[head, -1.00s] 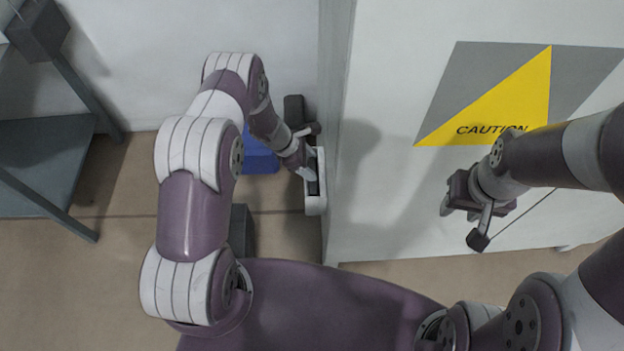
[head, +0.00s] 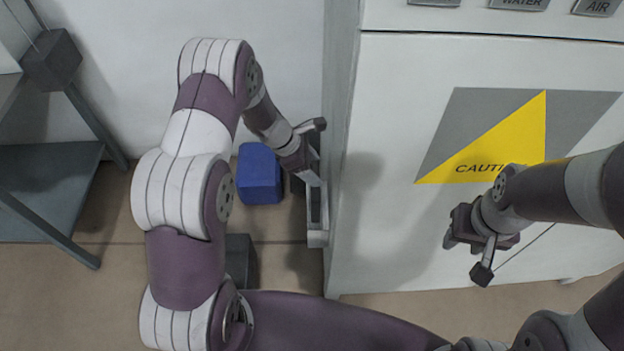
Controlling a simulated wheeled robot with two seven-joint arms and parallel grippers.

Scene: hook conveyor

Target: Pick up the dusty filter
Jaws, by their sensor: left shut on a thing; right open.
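My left gripper (head: 307,172) is at the left side face of the white cabinet, its pale fingertips at a narrow pale-framed piece with a dark middle (head: 316,222). I take this piece to be the dusty filter in or at its slot; filter and slot are hard to tell apart. The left gripper is shut on it, but the grip itself is partly hidden by the fingers and wrist. No dust can be made out. My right gripper (head: 482,242) is open and empty in front of the cabinet's front face, below the caution sign.
The white cabinet (head: 390,262) fills the right, with a caution sign (head: 528,140) and labelled plates along its top. A blue box (head: 260,175) stands on the floor left of my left gripper. A grey metal stand (head: 50,190) is at the far left.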

